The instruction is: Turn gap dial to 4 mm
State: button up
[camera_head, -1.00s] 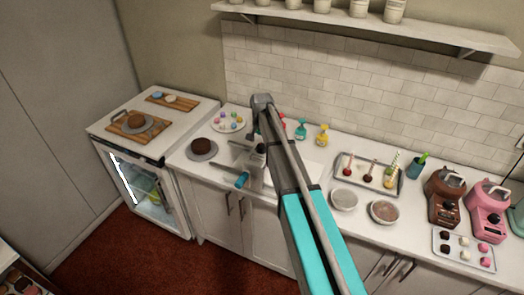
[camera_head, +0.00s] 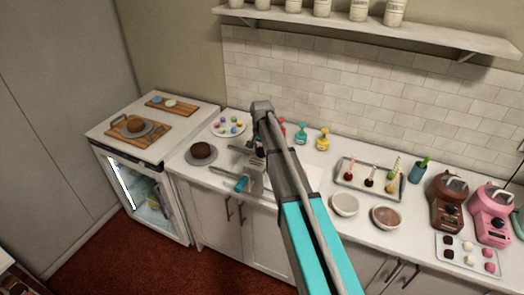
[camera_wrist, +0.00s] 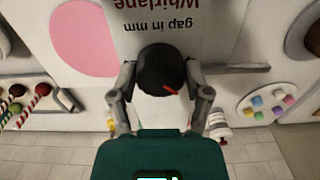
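The gap dial (camera_wrist: 158,72) is a round black knob with a red pointer mark, seen in the wrist view. It sits on a pale panel (camera_wrist: 215,45) lettered "gap in mm" and "Whirlane", which reads upside down here. The pointer slants to the lower right in the picture. No scale numbers are readable. My gripper (camera_wrist: 160,80) has one finger on each side of the dial, close to its rim. Whether the fingers touch it is unclear. In the head view my arm hides the dial, and a teal handle (camera_head: 242,183) shows beside the machine.
A brown cake (camera_head: 201,150) on a grey disc stands left of the machine. A plate of coloured balls (camera_head: 229,126) and several small bottles (camera_head: 301,135) are behind. Bowls (camera_head: 345,204) and a tray of treats (camera_head: 362,184) are on the right.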

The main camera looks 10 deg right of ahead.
jog(key=shift+d, duration=0.1)
jog(key=c, duration=0.5)
jog(key=shift+o, duration=0.2)
jog(key=shift+n, duration=0.3)
jog(key=n, duration=0.4)
jog(key=shift+s, duration=0.1)
jog(key=n, duration=0.4)
jog(key=o, duration=1.2)
jog(key=shift+c, duration=0.2)
